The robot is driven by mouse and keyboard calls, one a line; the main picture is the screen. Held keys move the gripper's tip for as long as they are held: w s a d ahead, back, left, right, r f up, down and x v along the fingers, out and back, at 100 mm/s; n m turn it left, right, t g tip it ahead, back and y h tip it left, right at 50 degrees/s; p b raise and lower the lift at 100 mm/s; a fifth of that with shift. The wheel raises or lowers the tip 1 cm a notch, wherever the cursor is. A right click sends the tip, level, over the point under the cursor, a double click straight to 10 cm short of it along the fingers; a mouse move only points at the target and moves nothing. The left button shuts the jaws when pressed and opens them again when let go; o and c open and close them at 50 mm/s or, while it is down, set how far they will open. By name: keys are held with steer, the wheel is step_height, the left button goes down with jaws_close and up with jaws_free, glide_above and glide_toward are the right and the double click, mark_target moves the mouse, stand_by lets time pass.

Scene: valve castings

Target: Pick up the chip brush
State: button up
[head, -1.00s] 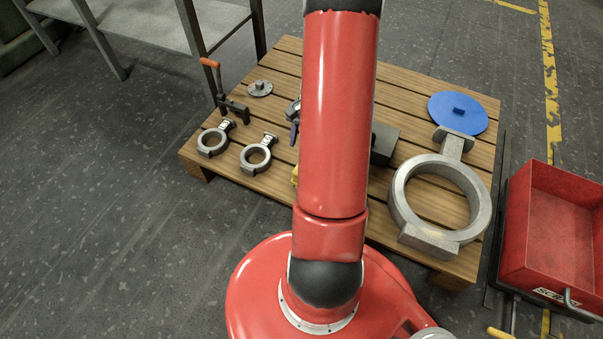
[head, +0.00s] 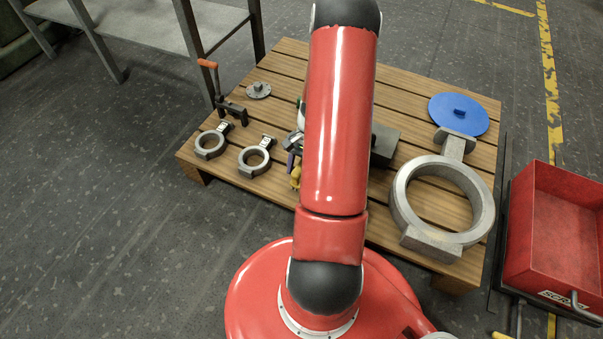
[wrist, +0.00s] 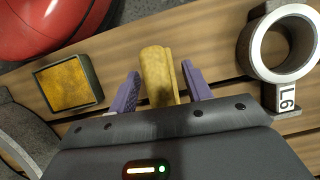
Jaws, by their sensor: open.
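A yellow, long piece, which looks like the chip brush (wrist: 158,85), lies between the fingers of my gripper (wrist: 161,71) in the wrist view. The purple fingers stand open, one on each side, with a narrow gap visible at each. In the head view the yellow piece (head: 295,179) shows at the left edge of my arm, just below the purple fingers of my gripper (head: 291,161). Part of it is hidden by the gripper and arm.
A slatted wooden pallet (head: 285,62) carries everything. Ring castings (head: 256,157) and a clamp (head: 232,110) lie left; a large ring (head: 404,205) and blue disc (head: 458,104) lie right. A dark box with a yellow top (wrist: 68,85) is near. A red bin (head: 535,252) stands right.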

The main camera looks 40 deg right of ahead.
jaws_close()
step_height(320, 180, up, 20)
steer(key=p, duration=0.4)
stand_by(0.4)
